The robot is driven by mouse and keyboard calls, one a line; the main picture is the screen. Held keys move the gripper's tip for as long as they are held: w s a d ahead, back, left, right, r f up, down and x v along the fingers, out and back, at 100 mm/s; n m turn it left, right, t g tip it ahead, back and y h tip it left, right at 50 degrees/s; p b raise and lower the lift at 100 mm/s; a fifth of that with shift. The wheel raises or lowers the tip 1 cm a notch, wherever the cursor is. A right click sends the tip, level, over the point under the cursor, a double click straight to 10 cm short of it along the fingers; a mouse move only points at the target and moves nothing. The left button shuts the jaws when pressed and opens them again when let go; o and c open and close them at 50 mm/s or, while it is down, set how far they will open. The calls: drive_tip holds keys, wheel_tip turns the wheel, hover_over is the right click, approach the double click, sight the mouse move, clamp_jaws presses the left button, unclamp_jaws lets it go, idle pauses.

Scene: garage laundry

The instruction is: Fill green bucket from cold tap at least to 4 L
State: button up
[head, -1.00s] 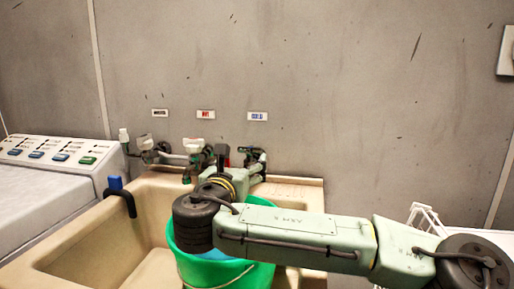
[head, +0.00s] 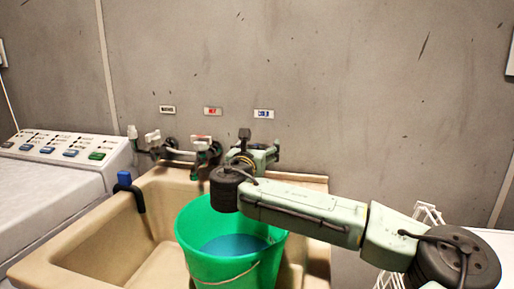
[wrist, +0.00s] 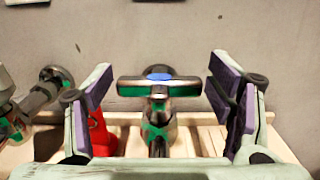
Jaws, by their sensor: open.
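The green bucket (head: 205,255) stands upright in the beige sink (head: 95,245), with blue water (head: 235,246) inside, well below the rim. I cannot read any litre marks. The cold tap sits under the blue label (head: 264,113), largely hidden by my gripper (head: 262,152) in the head view. In the wrist view its crossbar handle (wrist: 185,88) with a blue cap lies between the spread, purple-padded fingers of my gripper (wrist: 158,90), with gaps on both sides. No water stream is visible.
The hot tap (head: 203,148) under a red label and another tap (head: 153,138) stand left of the cold tap. A blue-and-black hook-shaped thing (head: 126,182) hangs on the sink's left rim. A machine with a button panel (head: 75,150) stands left; a white rack (head: 428,215) is at right.

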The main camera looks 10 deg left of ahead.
drive_tip(key=shift+c, duration=0.5)
drive_tip(key=c, duration=1.1)
drive_tip(key=n+y+p, duration=0.1)
drive_tip(key=n+y, duration=0.1)
drive_tip(key=y, duration=0.2)
drive_tip(key=shift+r+p, duration=0.1)
drive_tip(key=shift+p, duration=0.25)
drive_tip(key=shift+a+n+g+y, duration=0.1)
drive_tip(key=shift+n+g+y, duration=0.3)
drive_tip(key=shift+n+y, duration=0.4)
drive_tip(key=o, duration=1.2)
drive_tip(key=shift+s, duration=0.1)
